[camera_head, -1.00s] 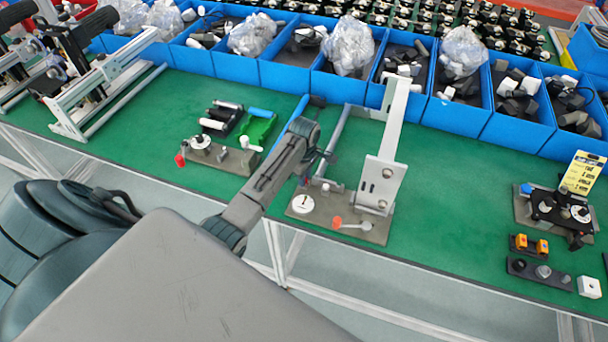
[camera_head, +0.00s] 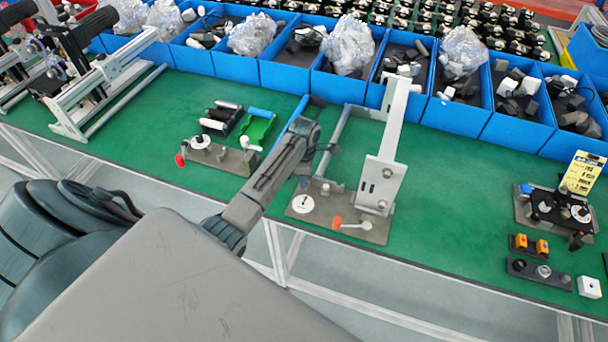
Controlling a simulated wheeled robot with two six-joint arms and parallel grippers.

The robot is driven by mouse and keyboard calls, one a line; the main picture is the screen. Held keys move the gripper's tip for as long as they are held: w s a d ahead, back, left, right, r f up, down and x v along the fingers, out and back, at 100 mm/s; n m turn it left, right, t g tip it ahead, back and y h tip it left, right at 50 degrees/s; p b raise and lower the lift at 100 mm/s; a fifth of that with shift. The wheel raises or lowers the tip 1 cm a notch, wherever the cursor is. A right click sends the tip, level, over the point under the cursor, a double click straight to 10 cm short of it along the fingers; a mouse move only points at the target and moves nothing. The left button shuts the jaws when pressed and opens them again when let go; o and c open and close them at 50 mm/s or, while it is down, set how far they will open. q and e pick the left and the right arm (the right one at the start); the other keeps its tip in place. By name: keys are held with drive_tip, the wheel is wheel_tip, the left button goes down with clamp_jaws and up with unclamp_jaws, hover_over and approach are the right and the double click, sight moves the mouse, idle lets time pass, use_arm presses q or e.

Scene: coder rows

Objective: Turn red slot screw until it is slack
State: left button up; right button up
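An orange-red round head (camera_head: 337,222) sits at the front of a grey-brown base plate (camera_head: 372,235), with a pale rod running right from it. I cannot make out a slot in it. A red knob (camera_head: 180,160) is on another fixture further left, so I cannot tell for sure which is the red slot screw. My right gripper is not in view.
A tall grey metal bracket (camera_head: 380,182) rises from the plate just right of my gripper. A blue rod-like thing (camera_head: 300,109) shows behind my wrist. Blue bins (camera_head: 463,116) line the back.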

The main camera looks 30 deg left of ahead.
use_arm(q)
drive_tip(key=m, duration=0.8)
drive_tip(key=shift+a+f+m, duration=0.1)
drive_tip(key=shift+f+m, duration=0.15)
drive_tip(key=shift+m, duration=0.85)
drive_tip(key=m, duration=0.2)
drive_tip(key=shift+f+m, duration=0.15)
drive_tip(key=shift+m, duration=0.25)
drive_tip(key=m, duration=0.3)
drive_tip(key=shift+w+d+f+m, duration=0.15)
drive_tip(key=shift+d+m, duration=0.05)
drive_tip(key=shift+m, duration=0.2)
drive_tip(key=m, duration=0.2)
drive_tip(key=shift+d+r+m, duration=0.3)
drive_tip(key=shift+d, duration=0.05)
drive_tip(key=shift+d+r+m, duration=0.2)
drive_tip(key=shift+r+m, duration=0.05)
drive_tip(key=shift+m, duration=0.25)
drive_tip(key=shift+a, duration=0.1)
drive_tip(key=shift+w+a+f, duration=0.1)
drive_tip(key=shift+a, duration=0.25)
